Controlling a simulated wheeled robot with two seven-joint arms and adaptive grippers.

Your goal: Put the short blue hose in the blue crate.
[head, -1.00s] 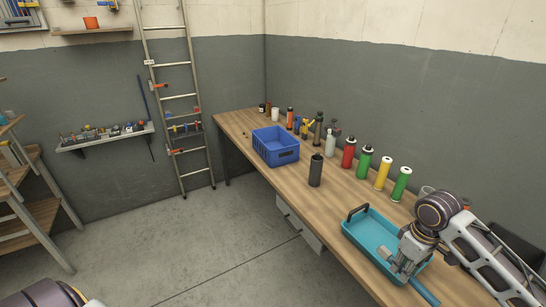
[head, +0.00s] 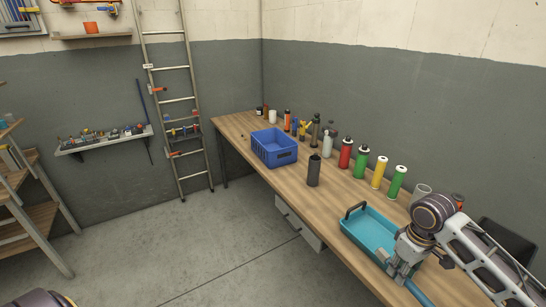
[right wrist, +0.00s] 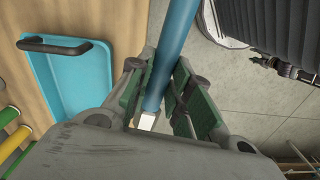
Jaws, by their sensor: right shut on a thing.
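The short blue hose (head: 415,291) is a straight blue tube, held in my right gripper (head: 398,272) by the near side of the turquoise tray. In the right wrist view the hose (right wrist: 174,45) runs between the green-padded fingers of the right gripper (right wrist: 163,88), which are shut on it; a pale end piece shows below them. The blue crate (head: 275,148) stands on the workbench farther back, left of the tray, and looks empty as far as I can see. My left gripper is out of view.
The turquoise tray (head: 352,227) with a dark handle lies on the workbench (head: 328,203). A dark cylinder (head: 314,170) stands between tray and crate. Red, green and yellow canisters (head: 379,172) line the wall side. Open floor (head: 225,245) lies left of the bench.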

